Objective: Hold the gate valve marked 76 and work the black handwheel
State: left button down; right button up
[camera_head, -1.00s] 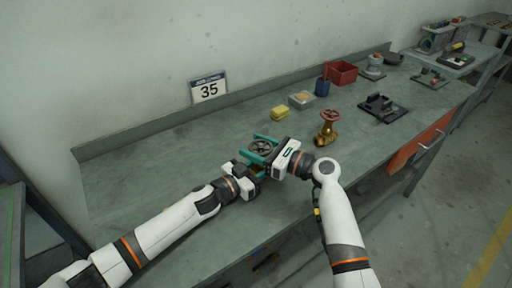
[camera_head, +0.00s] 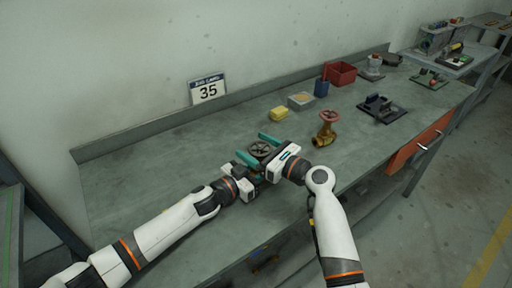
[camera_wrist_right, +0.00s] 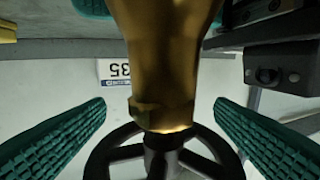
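The gate valve has a black handwheel (camera_head: 260,149) on top, seen in the head view between my grippers. In the right wrist view its brass body (camera_wrist_right: 165,60) hangs down the middle of the upside-down picture, with the handwheel (camera_wrist_right: 160,158) below. No number 76 is visible. My left gripper (camera_head: 248,180) is at the valve's body, its teal fingers showing on both sides of the brass at the top of the wrist view; it looks shut on the body, though the contact is mostly hidden. My right gripper (camera_wrist_right: 160,125) is open, its ribbed teal fingers spread either side of the handwheel.
A second brass valve with a red handwheel (camera_head: 325,130) stands to the right on the workbench (camera_head: 140,190). Behind are a yellow block (camera_head: 278,114), a grey box (camera_head: 301,101), a blue cup (camera_head: 321,88) and a red bin (camera_head: 341,73). A dark fixture (camera_head: 382,108) lies further right.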

jog(key=v, duration=1.2)
jog(key=shift+s, duration=0.1)
